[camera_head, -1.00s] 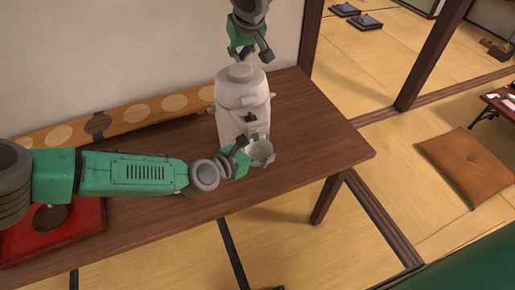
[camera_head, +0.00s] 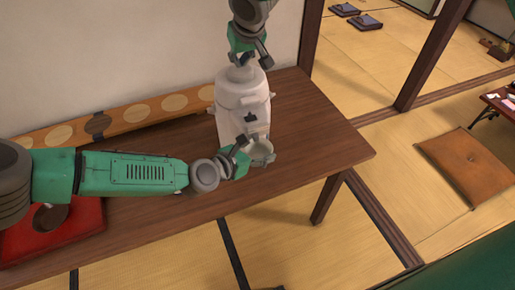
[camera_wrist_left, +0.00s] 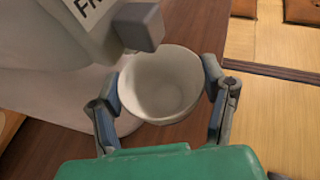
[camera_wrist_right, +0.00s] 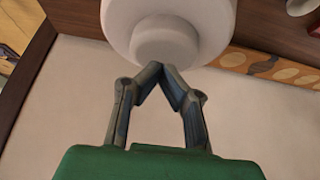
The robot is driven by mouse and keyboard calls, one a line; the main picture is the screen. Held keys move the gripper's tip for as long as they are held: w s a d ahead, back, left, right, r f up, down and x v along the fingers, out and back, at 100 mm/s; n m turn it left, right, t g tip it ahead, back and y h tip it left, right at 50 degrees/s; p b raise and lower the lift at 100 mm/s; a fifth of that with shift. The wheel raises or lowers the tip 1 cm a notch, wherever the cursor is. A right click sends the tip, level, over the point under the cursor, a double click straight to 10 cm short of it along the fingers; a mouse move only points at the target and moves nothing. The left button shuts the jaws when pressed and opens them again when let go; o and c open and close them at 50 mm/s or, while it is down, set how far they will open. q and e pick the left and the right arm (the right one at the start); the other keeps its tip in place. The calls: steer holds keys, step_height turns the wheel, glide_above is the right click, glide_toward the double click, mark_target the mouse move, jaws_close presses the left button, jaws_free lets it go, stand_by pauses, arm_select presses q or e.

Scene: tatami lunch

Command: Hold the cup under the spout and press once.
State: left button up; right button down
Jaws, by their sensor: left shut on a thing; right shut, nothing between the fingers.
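A white dispenser (camera_head: 242,105) stands upright on the brown table (camera_head: 310,140). Its top button also shows in the right wrist view (camera_wrist_right: 165,47). My left gripper (camera_head: 252,152) is shut on a pale cup (camera_head: 263,150). In the left wrist view the fingers grip the cup (camera_wrist_left: 162,85) from both sides, and its inside looks empty. The grey spout (camera_wrist_left: 138,25) is above the cup's back rim. My right gripper (camera_wrist_right: 161,68) is shut and empty, its fingertips at the button; whether they touch it I cannot tell.
A red tray (camera_head: 80,240) with a dark round item lies at the table's left, under my left arm. The table's right end is clear.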

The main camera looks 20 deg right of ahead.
mark_target(242, 70)
steer(key=shift+s+f, duration=0.1)
steer(key=shift+f, duration=1.35)
steer(key=shift+r, duration=2.15)
stand_by(0.6)
steer(key=shift+r, duration=0.55)
step_height(242, 70, up, 5)
steer(key=shift+f, duration=0.1)
